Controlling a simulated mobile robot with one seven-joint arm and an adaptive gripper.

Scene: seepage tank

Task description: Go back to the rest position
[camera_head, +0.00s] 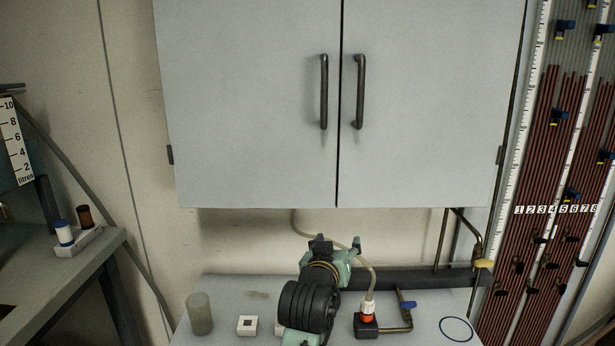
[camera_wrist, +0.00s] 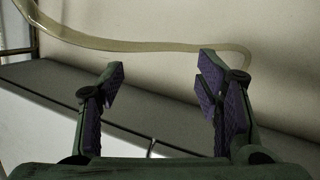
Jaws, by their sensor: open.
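My gripper (camera_wrist: 162,95) is open and empty in the wrist view, its two purple-padded fingers wide apart. Behind the fingers a pale hose (camera_wrist: 130,44) runs across, over a dark grey bar. In the head view my arm reaches over the bench (camera_head: 238,288), and my gripper (camera_head: 338,246) is at its far end, near the dark pipe (camera_head: 420,279) at the back of the bench. The fingertips are partly hidden by the arm there. The pale hose (camera_head: 366,270) curves down beside my gripper to a white and orange fitting (camera_head: 367,310) on a black block.
A grey cabinet (camera_head: 250,100) with two dark handles hangs above the bench. A manometer panel (camera_head: 555,200) stands right; a side table (camera_head: 60,270) stands left.

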